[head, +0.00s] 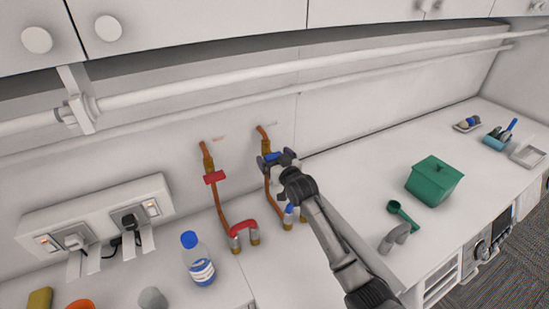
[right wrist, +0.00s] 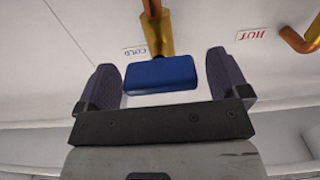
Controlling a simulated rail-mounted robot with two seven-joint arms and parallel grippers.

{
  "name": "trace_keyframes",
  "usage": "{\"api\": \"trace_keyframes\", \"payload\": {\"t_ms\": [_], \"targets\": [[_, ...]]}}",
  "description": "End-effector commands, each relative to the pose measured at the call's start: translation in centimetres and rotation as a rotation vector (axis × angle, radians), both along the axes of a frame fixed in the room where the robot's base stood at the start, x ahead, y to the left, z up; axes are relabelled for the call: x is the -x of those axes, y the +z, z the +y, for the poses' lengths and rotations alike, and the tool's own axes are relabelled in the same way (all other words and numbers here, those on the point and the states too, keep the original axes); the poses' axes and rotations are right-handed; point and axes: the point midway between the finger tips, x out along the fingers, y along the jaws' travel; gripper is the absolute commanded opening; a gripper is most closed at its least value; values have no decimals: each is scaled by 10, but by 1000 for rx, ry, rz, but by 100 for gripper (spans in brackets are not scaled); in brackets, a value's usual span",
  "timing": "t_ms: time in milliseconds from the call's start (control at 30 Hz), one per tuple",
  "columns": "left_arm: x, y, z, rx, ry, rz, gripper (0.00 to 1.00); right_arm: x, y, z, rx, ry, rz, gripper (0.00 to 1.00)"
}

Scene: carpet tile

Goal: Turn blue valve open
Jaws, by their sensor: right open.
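The blue valve handle (right wrist: 160,75) sits on a brass and copper pipe (right wrist: 157,30) by a label reading COLD. In the right wrist view it lies between the two open fingers of my right gripper (right wrist: 163,82), with a gap showing on each side. In the head view the blue handle (head: 273,156) shows just beyond the right gripper (head: 281,158), which partly hides it and the pipe. A red valve handle (head: 214,177) is on the pipe to the left. My left gripper is not in view.
Copper pipes run down the wall to the counter. A blue-capped bottle (head: 200,260) stands at the lower left, near a wall socket box (head: 97,218). A green lidded box (head: 434,180) and a green scoop (head: 402,213) are on the right counter. A white rail (head: 300,66) crosses above.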

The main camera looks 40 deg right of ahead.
Motion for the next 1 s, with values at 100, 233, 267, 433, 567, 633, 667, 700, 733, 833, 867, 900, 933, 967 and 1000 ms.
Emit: {"api": "trace_keyframes", "payload": {"t_ms": [100,233,267,433,567,633,667,700,733,833,867,900,933,967,1000], "targets": [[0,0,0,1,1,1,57,0,0,0,0,0,0,94],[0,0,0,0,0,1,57,0,0,0,0,0,0,94],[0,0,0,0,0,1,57,0,0,0,0,0,0,92],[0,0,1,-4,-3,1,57,0,0,0,0,0,0,75],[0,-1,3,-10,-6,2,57,0,0,0,0,0,0,63],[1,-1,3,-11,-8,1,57,0,0,0,0,0,0,56],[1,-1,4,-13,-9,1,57,0,0,0,0,0,0,53],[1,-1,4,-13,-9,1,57,0,0,0,0,0,0,50],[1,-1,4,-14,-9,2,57,0,0,0,0,0,0,47],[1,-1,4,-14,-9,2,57,0,0,0,1,0,0,44],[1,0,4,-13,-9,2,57,0,0,0,3,0,1,44],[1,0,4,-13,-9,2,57,0,0,0,7,0,1,44],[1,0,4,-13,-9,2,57,0,0,0,12,0,2,44],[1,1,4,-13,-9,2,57,0,0,0,18,0,3,44],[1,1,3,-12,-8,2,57,0,0,0,29,0,6,44]]}}
